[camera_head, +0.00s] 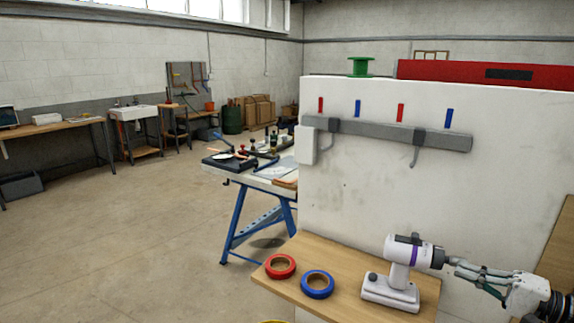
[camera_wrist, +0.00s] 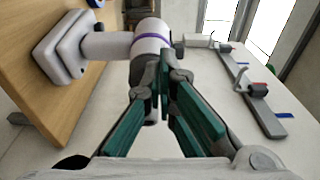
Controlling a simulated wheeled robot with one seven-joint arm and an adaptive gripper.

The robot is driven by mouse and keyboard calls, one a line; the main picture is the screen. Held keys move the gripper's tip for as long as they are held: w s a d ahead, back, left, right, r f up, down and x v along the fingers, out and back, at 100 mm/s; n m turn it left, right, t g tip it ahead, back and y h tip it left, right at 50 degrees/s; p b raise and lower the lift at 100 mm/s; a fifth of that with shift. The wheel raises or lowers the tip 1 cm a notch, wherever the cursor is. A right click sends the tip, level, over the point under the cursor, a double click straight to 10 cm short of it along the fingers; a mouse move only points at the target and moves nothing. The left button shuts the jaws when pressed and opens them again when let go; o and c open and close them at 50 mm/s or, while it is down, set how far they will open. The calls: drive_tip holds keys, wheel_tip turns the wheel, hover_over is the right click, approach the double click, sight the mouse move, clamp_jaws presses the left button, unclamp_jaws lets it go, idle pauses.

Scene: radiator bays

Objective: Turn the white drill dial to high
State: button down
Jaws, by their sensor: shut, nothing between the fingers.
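The white drill (camera_head: 397,252) stands upright on its base on the wooden bench at the lower right, with a purple band and a dark front collar (camera_head: 437,258). No dial marking is readable.
A red tape roll (camera_head: 280,266) and a blue tape roll (camera_head: 317,284) lie on the wooden bench (camera_head: 345,262) left of the drill. A white partition (camera_head: 350,190) with a grey hook rail (camera_head: 385,133) rises behind. A blue-legged workbench (camera_head: 237,222) stands farther left, with open floor before it.

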drive_tip(key=shift+s+d, duration=0.4)
drive_tip(key=shift+d, duration=0.4)
drive_tip(key=shift+s+d, duration=0.4)
drive_tip(key=shift+d, duration=0.4)
